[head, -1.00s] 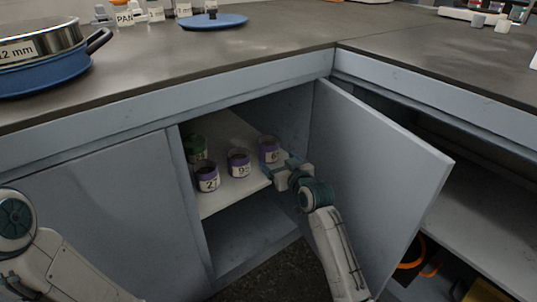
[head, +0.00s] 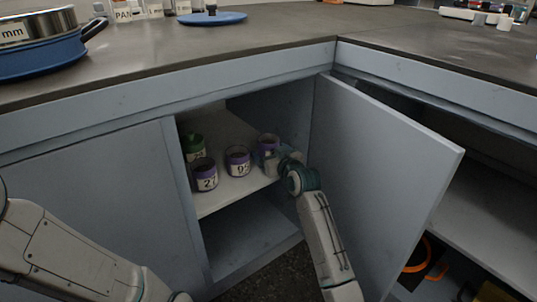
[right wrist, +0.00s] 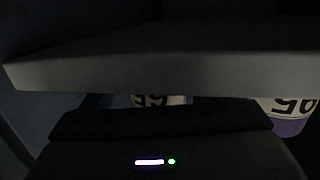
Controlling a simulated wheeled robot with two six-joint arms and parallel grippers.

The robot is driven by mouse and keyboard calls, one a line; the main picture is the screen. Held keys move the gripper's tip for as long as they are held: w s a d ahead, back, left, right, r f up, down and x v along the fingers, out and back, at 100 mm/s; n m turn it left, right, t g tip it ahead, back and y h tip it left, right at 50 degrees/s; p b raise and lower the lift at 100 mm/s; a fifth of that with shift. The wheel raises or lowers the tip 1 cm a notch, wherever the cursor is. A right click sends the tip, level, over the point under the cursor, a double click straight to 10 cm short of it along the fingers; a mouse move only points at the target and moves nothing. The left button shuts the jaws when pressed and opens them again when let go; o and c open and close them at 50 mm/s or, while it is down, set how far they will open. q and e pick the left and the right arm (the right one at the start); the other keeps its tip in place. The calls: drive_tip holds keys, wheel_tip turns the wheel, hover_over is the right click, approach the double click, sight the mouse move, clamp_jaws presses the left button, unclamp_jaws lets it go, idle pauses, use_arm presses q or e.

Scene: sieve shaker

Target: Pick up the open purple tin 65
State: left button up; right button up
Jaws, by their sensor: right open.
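The purple tin 65 (head: 268,140) stands upright at the right end of the cupboard's upper shelf, its top open and its lower front covered by my right gripper. In the right wrist view its label (right wrist: 152,100) shows upside down just past the dark gripper body. My right gripper (head: 268,160) is open, right at the front of this tin; whether the fingers touch it cannot be seen. My left arm comes in at the lower left, with its gripper out of the picture.
Purple tins 95 (head: 237,160) and 27 (head: 204,174) stand left of it, with a green tin (head: 193,147) behind. The upper shelf (head: 235,188) has bare room in front. The open cupboard door (head: 385,165) stands close right of my right arm.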

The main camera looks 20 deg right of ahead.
drive_tip(key=shift+c, duration=0.2)
drive_tip(key=c, duration=1.1)
drive_tip(key=shift+r, duration=0.1)
